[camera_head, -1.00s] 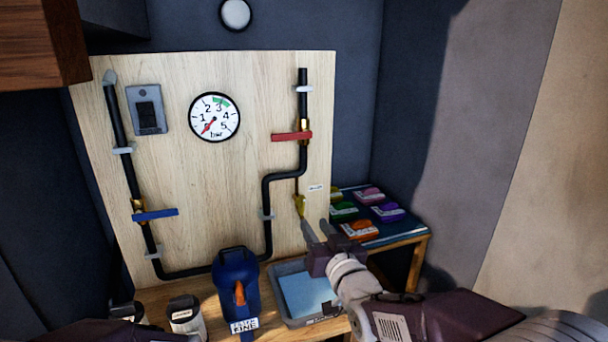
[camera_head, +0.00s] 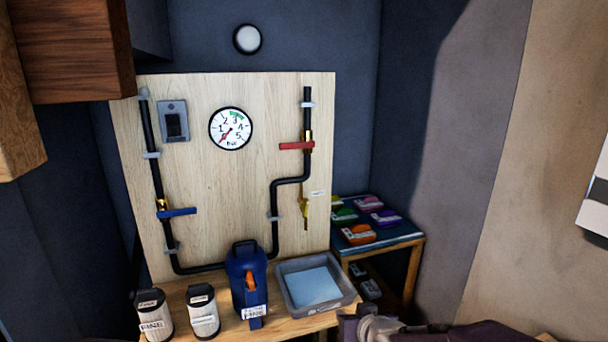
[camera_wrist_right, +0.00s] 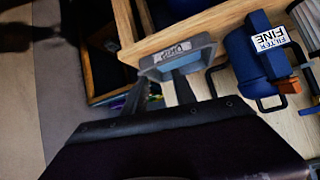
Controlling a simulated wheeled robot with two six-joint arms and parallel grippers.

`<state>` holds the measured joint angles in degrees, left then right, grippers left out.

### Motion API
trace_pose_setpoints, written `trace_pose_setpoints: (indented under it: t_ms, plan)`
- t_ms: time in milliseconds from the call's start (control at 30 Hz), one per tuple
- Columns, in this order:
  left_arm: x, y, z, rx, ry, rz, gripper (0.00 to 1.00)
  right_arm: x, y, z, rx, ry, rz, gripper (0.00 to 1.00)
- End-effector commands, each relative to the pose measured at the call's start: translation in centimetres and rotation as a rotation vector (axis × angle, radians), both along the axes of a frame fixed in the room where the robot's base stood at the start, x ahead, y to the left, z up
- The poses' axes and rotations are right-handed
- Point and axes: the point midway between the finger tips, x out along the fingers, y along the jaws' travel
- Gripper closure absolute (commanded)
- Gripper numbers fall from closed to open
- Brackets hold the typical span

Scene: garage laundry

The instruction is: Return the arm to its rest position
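My right gripper (camera_head: 352,326) is at the bottom edge of the head view, in front of the bench and below the grey tray. Only part of it and a bit of my arm show there. In the right wrist view its two fingers (camera_wrist_right: 160,88) are apart with nothing between them, and the tray lies beyond them. My left arm and gripper are not in view.
The grey tray (camera_head: 347,293), a blue filter housing (camera_head: 240,285) and two canisters (camera_head: 204,320) (camera_head: 152,322) stand on the bench. Behind is a pipe board (camera_head: 240,180) with a gauge and valve levers. A low shelf (camera_head: 418,250) with coloured packs stands right.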

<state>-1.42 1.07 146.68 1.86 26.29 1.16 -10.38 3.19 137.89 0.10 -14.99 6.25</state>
Motion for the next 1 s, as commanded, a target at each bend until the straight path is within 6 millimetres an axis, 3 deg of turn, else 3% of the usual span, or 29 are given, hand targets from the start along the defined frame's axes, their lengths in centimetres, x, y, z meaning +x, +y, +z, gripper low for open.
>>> trace_pose_setpoints:
  t_ms: [200, 300, 467, 500, 800, 900, 1000]
  plan:
    - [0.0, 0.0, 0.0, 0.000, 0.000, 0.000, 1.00, -7.7, -4.0, -7.2, -0.071, 0.374, -0.055, 0.67]
    - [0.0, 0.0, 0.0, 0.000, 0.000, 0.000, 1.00, -12.3, -5.4, -9.6, -0.091, 0.559, -0.071, 0.67]
    - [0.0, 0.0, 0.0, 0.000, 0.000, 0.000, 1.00, -19.8, -6.9, -11.8, -0.103, 0.834, -0.089, 0.67]
    - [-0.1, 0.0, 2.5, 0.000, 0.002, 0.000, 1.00, -19.8, -6.9, -9.2, -0.104, 0.838, -0.086, 0.67]
    - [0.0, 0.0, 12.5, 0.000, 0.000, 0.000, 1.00, -19.7, -6.8, 0.7, -0.104, 0.831, -0.085, 0.67]
    - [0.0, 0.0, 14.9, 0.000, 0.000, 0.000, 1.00, -19.7, -6.8, 3.1, -0.104, 0.831, -0.085, 0.67]
    - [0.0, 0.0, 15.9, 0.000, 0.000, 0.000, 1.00, -19.7, -6.8, 4.1, -0.104, 0.831, -0.085, 0.67]
